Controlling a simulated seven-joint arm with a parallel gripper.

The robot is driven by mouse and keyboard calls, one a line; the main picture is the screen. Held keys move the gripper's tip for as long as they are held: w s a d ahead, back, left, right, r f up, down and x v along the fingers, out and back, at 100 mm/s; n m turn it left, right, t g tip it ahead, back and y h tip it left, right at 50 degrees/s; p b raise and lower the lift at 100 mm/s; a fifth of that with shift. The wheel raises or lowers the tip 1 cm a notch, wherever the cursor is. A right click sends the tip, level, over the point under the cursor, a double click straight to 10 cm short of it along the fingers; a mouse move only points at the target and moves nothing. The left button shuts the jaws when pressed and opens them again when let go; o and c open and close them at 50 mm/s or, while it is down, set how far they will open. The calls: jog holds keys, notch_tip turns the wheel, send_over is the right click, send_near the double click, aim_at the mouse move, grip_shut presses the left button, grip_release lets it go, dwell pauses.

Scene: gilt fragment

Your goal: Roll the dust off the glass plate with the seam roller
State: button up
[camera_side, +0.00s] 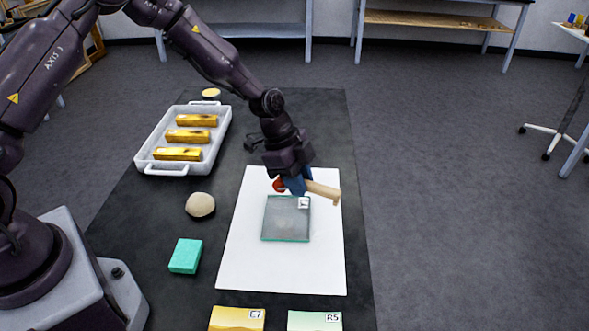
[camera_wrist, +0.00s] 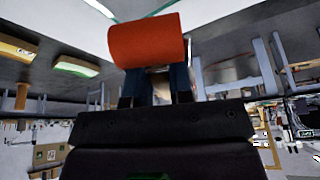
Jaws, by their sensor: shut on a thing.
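The glass plate (camera_side: 286,228) lies flat on a white sheet (camera_side: 262,270). It looks greyish, with a paler hazy patch near its middle and a small white label at its upper right corner. My gripper (camera_side: 294,184) is shut on the seam roller, at the plate's far edge. The roller's wooden handle (camera_side: 325,192) sticks out to the right, and its orange-red head (camera_side: 279,185) shows left of the fingers. The head (camera_wrist: 147,40) fills the upper middle of the wrist view, in front of my fingers. I cannot tell whether it touches the glass.
A white tray (camera_side: 144,157) with three gilt bars stands at the back left. A beige round object (camera_side: 200,205) and a teal block (camera_side: 186,256) lie left of the sheet. Cards marked E7 (camera_side: 236,320) and R5 (camera_side: 314,322) lie in front. The dark mat's right strip is clear.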

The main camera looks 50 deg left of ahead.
aim_at(304, 218)
jog(key=shift+f, duration=2.7)
jog(key=shift+s+d+f, duration=0.15)
jog(key=shift+d+f, duration=0.05)
jog(key=shift+f, duration=0.65)
grip_shut()
jog(key=shift+s+d, duration=1.3)
jog(key=shift+s, duration=0.05)
jog(key=w+a, duration=0.3)
notch_tip(304, 218, up, 2)
jog(key=shift+r, duration=3.05)
